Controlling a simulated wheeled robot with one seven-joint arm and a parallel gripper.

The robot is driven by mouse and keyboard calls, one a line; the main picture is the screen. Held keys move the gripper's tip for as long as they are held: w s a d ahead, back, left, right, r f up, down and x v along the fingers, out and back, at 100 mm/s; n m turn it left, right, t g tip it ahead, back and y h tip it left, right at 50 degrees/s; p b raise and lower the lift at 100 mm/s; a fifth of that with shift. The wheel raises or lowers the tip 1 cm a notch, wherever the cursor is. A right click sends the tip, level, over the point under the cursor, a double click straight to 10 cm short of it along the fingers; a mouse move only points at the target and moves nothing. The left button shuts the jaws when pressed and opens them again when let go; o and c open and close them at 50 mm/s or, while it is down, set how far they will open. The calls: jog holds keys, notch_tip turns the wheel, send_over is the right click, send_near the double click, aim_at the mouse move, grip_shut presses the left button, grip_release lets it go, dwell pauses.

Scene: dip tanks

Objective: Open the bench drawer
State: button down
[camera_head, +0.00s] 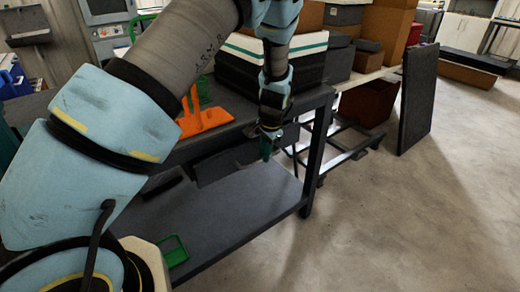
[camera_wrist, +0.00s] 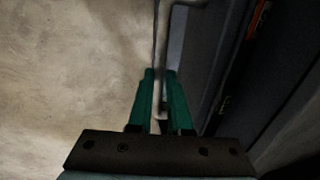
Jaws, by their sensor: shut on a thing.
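The bench drawer (camera_head: 222,168) is a dark grey box under the bench top in the head view. My gripper (camera_head: 266,150) is at the drawer's front, just under the bench's edge, pointing down. In the wrist view my gripper's two green fingers (camera_wrist: 161,98) are close together around a thin grey handle bar (camera_wrist: 161,50), which runs up between them. The dark drawer front (camera_wrist: 215,60) lies just right of the fingers there. The grip point is partly hidden by the fingers. How far the drawer stands out is hard to tell.
The bench's lower shelf (camera_head: 228,218) is mostly bare, with a green frame (camera_head: 174,250) near its front. An orange stand (camera_head: 203,120) and a white-and-black box (camera_head: 240,62) stand on the bench top. Concrete floor (camera_head: 370,220) to the right is clear. A dark panel (camera_head: 417,97) stands upright beyond.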

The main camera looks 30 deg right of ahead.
jog(key=s+d, duration=0.2)
jog(key=s, duration=0.8)
jog(key=s+d+p, duration=0.1)
jog(key=s+d, duration=0.1)
jog(key=s, duration=0.8)
jog(key=shift+s, duration=0.35)
jog(key=c, duration=0.8)
grip_release()
jog(key=shift+c, duration=0.2)
notch_tip(320, 180, up, 11)
jog(key=s+b, duration=0.1)
jog(key=s, duration=0.1)
jog(key=shift+d+f, duration=0.2)
jog(key=shift+w, duration=0.1)
